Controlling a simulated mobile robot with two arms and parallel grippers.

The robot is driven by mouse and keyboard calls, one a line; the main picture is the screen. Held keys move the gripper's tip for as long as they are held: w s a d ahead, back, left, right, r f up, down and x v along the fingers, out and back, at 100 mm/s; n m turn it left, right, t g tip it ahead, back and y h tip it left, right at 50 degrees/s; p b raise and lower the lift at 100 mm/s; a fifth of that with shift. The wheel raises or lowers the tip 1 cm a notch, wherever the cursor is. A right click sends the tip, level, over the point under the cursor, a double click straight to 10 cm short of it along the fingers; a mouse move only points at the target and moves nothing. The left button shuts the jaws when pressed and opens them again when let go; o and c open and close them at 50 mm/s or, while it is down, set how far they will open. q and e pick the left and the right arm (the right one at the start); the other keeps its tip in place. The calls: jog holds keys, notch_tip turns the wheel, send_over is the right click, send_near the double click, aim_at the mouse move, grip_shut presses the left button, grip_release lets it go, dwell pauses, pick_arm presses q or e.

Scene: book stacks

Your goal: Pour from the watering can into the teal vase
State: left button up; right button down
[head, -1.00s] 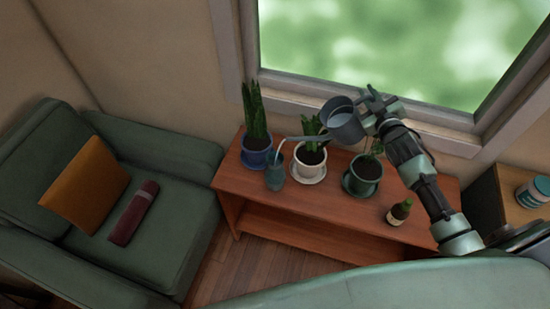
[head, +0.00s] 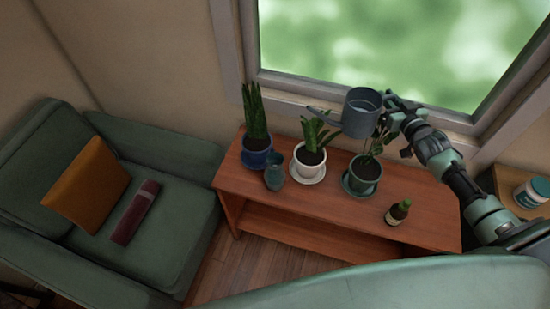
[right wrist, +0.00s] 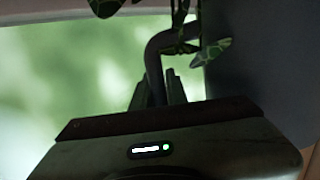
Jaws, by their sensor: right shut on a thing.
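The grey watering can (head: 361,118) is held in the air above the shelf, roughly upright, with its spout pointing left toward the window sill. My right gripper (head: 390,104) is shut on the can's handle; in the right wrist view the fingers (right wrist: 159,95) close around the curved handle (right wrist: 154,58), beside the can's dark body (right wrist: 258,60). The teal vase (head: 274,179) stands upright on the shelf top, left of and below the can, apart from it. No water stream shows. What is inside the vase is too small to tell. My left gripper is not in view.
A green armchair (head: 185,225) stands left. The window (head: 390,45) is behind.

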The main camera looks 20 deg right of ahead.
jog(key=shift+d+r, duration=0.15)
jog(key=shift+d, duration=0.05)
jog(key=shift+m, duration=0.3)
notch_tip(320, 180, up, 5)
jog(key=p, duration=0.4)
jog(key=shift+p, duration=0.4)
jog(key=shift+f, duration=0.2)
